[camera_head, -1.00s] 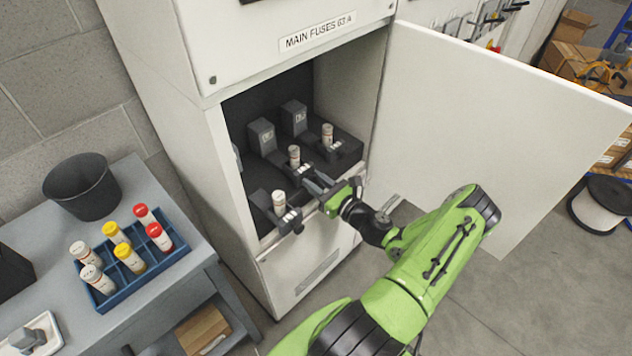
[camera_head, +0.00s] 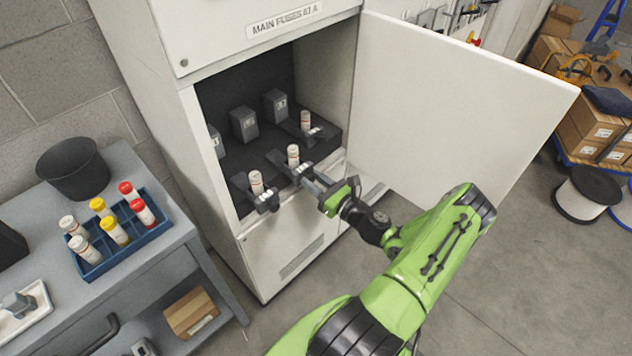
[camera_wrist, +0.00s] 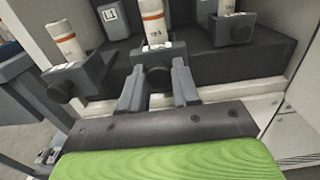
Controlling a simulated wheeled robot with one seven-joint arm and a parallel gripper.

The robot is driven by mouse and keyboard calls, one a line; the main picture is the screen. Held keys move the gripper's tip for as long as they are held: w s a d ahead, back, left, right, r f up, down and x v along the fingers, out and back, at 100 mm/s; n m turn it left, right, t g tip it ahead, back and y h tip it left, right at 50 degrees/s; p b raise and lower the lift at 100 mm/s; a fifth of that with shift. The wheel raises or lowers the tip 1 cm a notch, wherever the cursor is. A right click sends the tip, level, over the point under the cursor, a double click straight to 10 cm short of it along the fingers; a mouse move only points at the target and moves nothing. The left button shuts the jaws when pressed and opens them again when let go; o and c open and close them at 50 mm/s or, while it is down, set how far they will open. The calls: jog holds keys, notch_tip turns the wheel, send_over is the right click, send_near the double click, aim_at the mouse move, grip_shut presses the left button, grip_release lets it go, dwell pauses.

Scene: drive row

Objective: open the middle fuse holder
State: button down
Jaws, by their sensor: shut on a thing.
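The middle fuse holder (camera_head: 277,158) is a dark carrier in the open cabinet, with a pale, red-banded fuse (camera_head: 293,155) standing in it. It juts out toward the cabinet front. My gripper (camera_head: 309,178) is at its front end. In the wrist view the fingers (camera_wrist: 158,88) are shut on the holder's dark front knob (camera_wrist: 158,77), with the middle fuse (camera_wrist: 153,22) just beyond. The left holder (camera_wrist: 82,80) and right holder (camera_wrist: 236,28) stand apart on either side, each with a fuse upright. The fingers partly hide the middle holder's front.
The white cabinet door (camera_head: 450,110) stands open on the right, close to my arm. A grey bench (camera_head: 130,280) at left holds a blue rack (camera_head: 120,250) of several fuses, a black bin (camera_head: 75,172) and a white tray (camera_head: 32,318). A cable reel (camera_head: 587,193) lies farther right.

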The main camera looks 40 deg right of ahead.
jog(key=c, duration=0.8)
grip_release()
jog(key=shift+s, duration=0.15)
jog(key=s, duration=0.5)
jog(key=s+p, duration=0.1)
jog(key=s, duration=0.9)
jog(key=shift+s+d, duration=0.25)
jog(key=shift+s, duration=0.1)
jog(key=w+a+r+n+g+y+p, duration=0.1)
jog(key=w+a+r+n+g+y, duration=0.2)
jog(key=a+r+n+g, duration=0.6)
jog(key=w+a+r+n+g+y+p, duration=0.1)
jog(key=w+a+r+n+g+y, duration=0.15)
jog(key=a+n+g, duration=0.7)
jog(key=s+a+r+n+t+h, duration=0.2)
jog(key=s+r+n, duration=0.1)
jog(key=r+n, duration=0.2)
jog(key=s+a+r+n+t+h+p, duration=0.1)
jog(key=s+a+r+n+t+h, duration=0.1)
jog(key=r+n, duration=0.4)
jog(key=s+a+r+n+t+h+p, duration=0.1)
jog(key=s+a+r+n+t+h, duration=0.1)
jog(key=s+a+r+n, duration=0.2)
jog(key=shift+s+r+n, duration=0.2)
jog(key=shift+r+n, duration=0.85)
jog(key=shift+r, duration=0.2)
